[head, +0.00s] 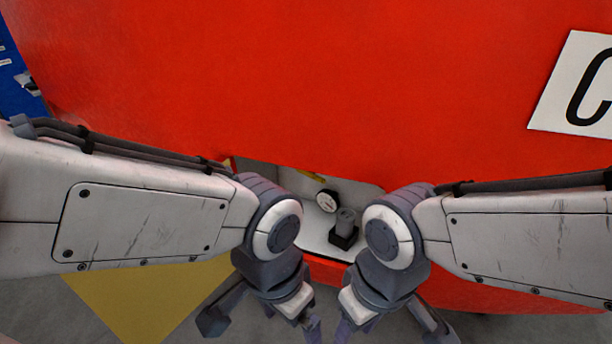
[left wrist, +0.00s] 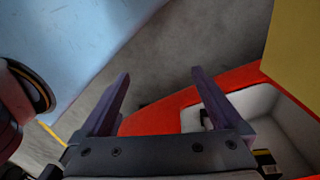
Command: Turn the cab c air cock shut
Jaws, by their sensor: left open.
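The red cab nose (head: 300,80) carries a sign with a letter C (head: 585,88) at the right. Low in the nose is a white-lined recess (head: 312,240), partly hidden by my wrists. Inside it, a grey cylindrical fitting stands on a black square base (head: 345,238); I cannot tell whether this is the air cock, and no handle is clear. My left gripper (head: 262,324) is open and empty, below and left of the recess; its spread fingers show in the left wrist view (left wrist: 162,80). My right gripper (head: 388,326) looks open and empty, below and right of it.
A yellow panel (head: 150,300) lies lower left, also in the left wrist view (left wrist: 295,50). A blue object (head: 18,85) stands far left. Grey floor (left wrist: 180,65) is clear beyond my left fingers.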

